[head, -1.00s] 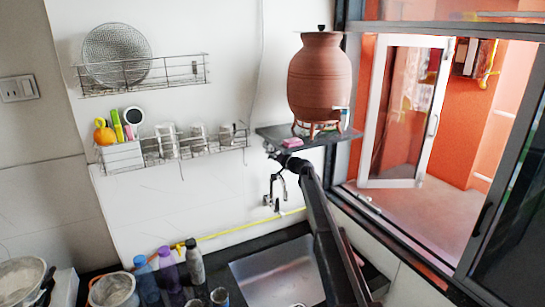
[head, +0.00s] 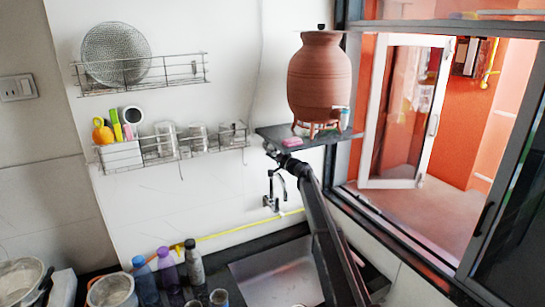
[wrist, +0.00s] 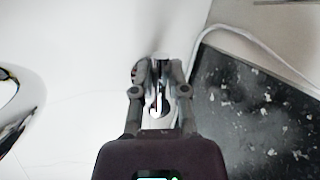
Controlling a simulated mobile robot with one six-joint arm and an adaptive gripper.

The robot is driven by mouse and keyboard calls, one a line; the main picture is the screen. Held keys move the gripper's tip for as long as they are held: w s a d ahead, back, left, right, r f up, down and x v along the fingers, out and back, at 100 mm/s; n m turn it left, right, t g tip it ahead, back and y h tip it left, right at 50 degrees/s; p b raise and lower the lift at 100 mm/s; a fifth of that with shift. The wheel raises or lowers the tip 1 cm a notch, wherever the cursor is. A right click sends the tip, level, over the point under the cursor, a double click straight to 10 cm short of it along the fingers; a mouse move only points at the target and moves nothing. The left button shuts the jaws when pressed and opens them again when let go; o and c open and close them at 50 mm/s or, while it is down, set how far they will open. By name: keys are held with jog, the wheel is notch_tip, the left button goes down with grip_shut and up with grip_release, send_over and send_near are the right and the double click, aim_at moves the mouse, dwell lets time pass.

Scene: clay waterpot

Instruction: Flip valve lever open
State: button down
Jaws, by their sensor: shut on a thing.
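My gripper (head: 272,150) is at the wall, just below the left end of the dark shelf that bears the clay waterpot (head: 320,78). In the wrist view my gripper (wrist: 159,70) points at the white wall, its fingers close together. They are shut on a small shiny metal piece (wrist: 157,98), which seems to be the valve lever. Most of it is hidden between the fingers, so its angle cannot be told. In the head view my arm covers this spot. The waterpot's own small tap (head: 342,112) is to the right, apart from my gripper.
A chrome wall tap (head: 272,190) is just below my gripper; a chrome curve (wrist: 15,105) shows at left in the wrist view. The dark speckled shelf (wrist: 245,125) is close at right, with a pale hose along it. A pink soap (head: 292,142) lies on the shelf. The sink (head: 270,275) is below.

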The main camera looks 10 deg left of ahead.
jog(key=shift+a+r+m+t, duration=0.1)
jog(key=shift+r+m+t, duration=0.1)
jog(key=shift+m, duration=0.4)
jog(key=shift+a+r+m+t, duration=0.1)
jog(key=shift+m+t, duration=0.1)
jog(key=shift+m, duration=0.4)
jog(key=shift+w+r+m, duration=0.1)
jog(key=shift+m, duration=0.4)
jog(key=shift+t, duration=0.3)
jog(key=c, duration=0.9)
grip_release()
jog(key=shift+r, duration=0.1)
jog(key=shift+o, duration=1.2)
jog(key=shift+s+r, duration=0.15)
jog(key=shift+s, duration=0.1)
jog(key=shift+b, duration=0.3)
jog(key=shift+w+d+f, duration=0.1)
jog(key=shift+w+f, duration=0.05)
jog(key=shift+f, duration=0.05)
jog(key=shift+n, duration=0.3)
